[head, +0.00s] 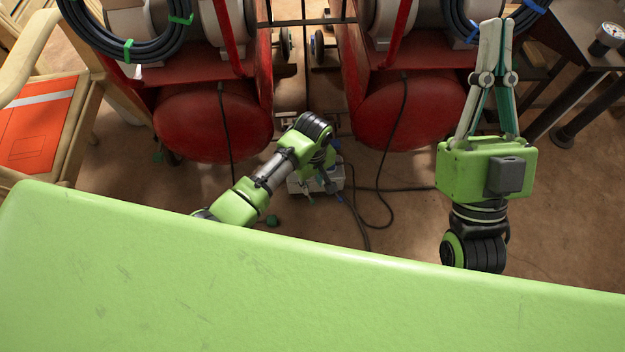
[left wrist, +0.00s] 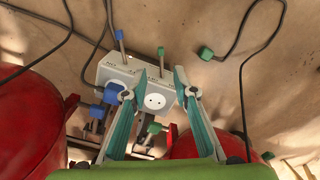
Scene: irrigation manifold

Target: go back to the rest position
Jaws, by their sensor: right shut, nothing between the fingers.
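My left gripper (head: 322,186) points down near the middle of the head view, mostly hidden behind its own wrist. In the left wrist view its two fingers (left wrist: 160,74) stand apart with nothing held between them. Below them is a light grey box (head: 335,180) with a round socket face and small green and blue fittings; the box also shows in the left wrist view (left wrist: 156,100). I cannot tell how far the fingertips are from it. My right gripper (head: 497,24) points away at the upper right, its fingers together and empty.
Two red tanks (head: 212,122) (head: 408,112) stand beyond the arms. Black cables (head: 384,190) run over the brown floor. A wooden chair (head: 70,135) with an orange folder (head: 38,122) is at left. A dark table with a gauge (head: 608,36) is at right.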

